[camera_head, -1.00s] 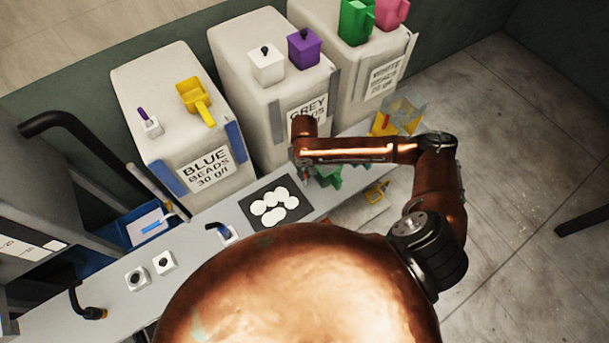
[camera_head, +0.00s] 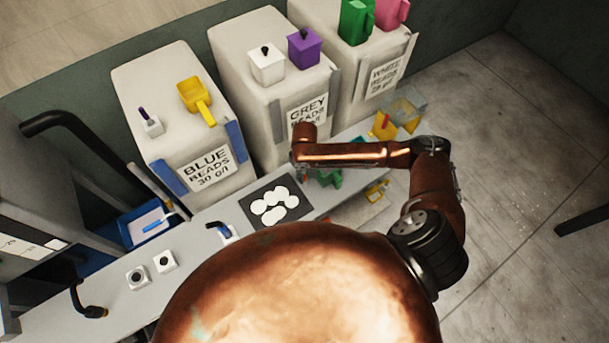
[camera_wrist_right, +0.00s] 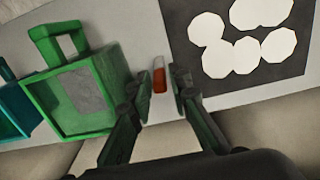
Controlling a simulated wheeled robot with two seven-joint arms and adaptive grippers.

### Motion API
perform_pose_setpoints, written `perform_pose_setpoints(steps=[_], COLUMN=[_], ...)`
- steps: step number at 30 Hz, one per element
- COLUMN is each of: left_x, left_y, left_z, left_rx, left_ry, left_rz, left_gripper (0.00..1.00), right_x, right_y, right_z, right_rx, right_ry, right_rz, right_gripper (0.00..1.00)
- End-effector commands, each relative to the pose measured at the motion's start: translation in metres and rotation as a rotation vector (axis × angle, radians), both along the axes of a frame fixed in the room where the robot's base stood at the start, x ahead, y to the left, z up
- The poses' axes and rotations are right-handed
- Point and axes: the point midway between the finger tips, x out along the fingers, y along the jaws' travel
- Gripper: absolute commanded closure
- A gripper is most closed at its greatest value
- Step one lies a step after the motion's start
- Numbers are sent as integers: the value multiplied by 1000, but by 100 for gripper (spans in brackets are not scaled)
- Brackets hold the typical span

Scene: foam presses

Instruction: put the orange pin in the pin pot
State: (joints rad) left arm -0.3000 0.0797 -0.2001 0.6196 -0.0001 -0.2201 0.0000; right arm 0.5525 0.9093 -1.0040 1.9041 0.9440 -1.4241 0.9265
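The orange pin (camera_wrist_right: 159,76) stands out against the pale bench in the right wrist view, between the fingertips of my right gripper (camera_wrist_right: 159,84). A gap shows on each side of it, so the fingers look open and not closed on it. A small white holder with a purple pin (camera_head: 151,123) sits on the blue beads bin. Two small white blocks with dark round tops (camera_head: 138,277) are on the bench. I cannot tell which thing is the pin pot. My left gripper is not in view.
A green box with a handle (camera_wrist_right: 88,95) stands left of the right gripper. A dark mat (camera_wrist_right: 238,85) with several white discs lies to its right. Bead bins (camera_head: 165,80) line the wall behind the bench (camera_head: 65,315). A blue tray (camera_head: 122,232) is at left.

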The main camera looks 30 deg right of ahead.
Motion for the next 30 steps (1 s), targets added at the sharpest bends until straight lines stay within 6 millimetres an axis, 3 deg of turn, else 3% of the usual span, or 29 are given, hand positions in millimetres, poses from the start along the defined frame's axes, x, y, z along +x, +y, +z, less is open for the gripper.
perform_pose_setpoints(steps=[3,14,17,30], left_x=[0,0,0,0], left_y=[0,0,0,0], left_z=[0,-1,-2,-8], left_rx=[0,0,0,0], left_ry=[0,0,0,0], left_rz=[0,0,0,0], left_gripper=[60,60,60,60], right_x=[0,0,1,1], right_y=[0,0,0,0], right_z=[0,5,17,103], right_rx=[0,0,1,0], right_ry=[0,-1,-2,-2], right_rz=[0,0,1,1], right_gripper=[73,72,72,72])
